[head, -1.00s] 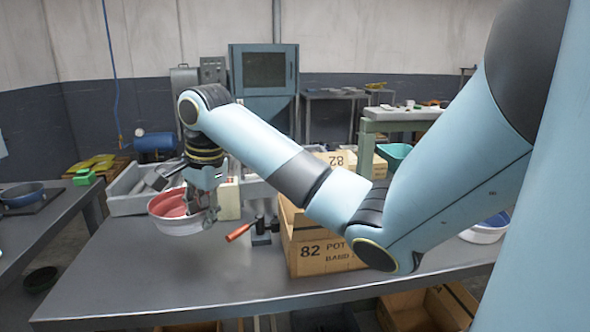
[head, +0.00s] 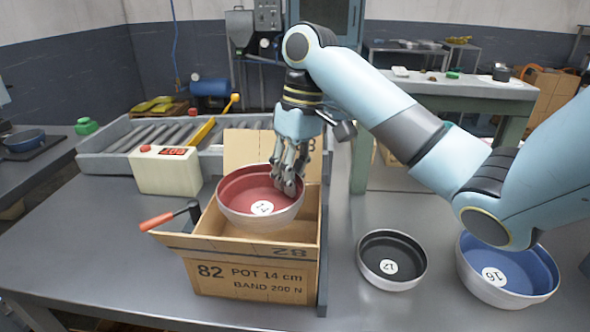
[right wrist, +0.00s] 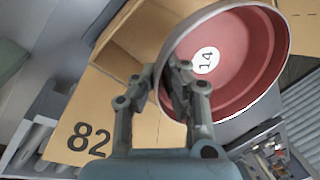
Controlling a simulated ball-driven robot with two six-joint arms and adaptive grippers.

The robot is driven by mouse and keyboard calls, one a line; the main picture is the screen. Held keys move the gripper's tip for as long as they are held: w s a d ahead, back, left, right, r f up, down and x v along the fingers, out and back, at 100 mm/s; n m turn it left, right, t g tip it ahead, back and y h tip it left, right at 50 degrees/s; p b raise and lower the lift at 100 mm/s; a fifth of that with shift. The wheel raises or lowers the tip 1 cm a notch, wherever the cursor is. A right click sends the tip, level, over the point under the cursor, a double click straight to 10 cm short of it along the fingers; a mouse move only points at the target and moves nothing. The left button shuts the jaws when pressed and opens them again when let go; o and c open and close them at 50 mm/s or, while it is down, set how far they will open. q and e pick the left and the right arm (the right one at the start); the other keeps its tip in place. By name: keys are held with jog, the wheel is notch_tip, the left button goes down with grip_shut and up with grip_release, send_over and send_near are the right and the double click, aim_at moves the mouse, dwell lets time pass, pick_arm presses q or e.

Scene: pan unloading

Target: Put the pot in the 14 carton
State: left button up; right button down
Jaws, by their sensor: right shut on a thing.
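The pot (head: 240,200) is round, pale outside and red inside, with a white 14 label. My right gripper (head: 288,185) is shut on its right rim in the head view. The pot is over the opening of the open cardboard carton (head: 250,278), marked 82 POT 14 cm. It hides much of the opening, and I cannot tell whether its base is below the carton's rim. In the right wrist view, the gripper (right wrist: 172,85) pinches the wall of the tilted-looking pot (right wrist: 245,70), with the carton (right wrist: 85,120) behind. My left gripper is not in view.
A black pot (head: 375,250) labelled 12 and a blue pot (head: 530,270) labelled 16 stand right of the carton. A red-handled lever (head: 157,221) and a box with a red display (head: 165,180) are to its left. A roller tray (head: 120,160) lies behind.

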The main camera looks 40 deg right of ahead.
jog(key=b, duration=0.4)
send_over(287, 238)
jog(key=f, duration=0.6)
jog(key=shift+d, duration=0.3)
jog(key=shift+d+f, duration=0.15)
jog(key=shift+f, duration=0.1)
jog(key=x, duration=0.3)
jog(key=shift+d+f, duration=0.25)
jog(key=shift+f, duration=0.05)
jog(key=shift+f, duration=0.1)
jog(key=c, duration=1.5)
grip_release()
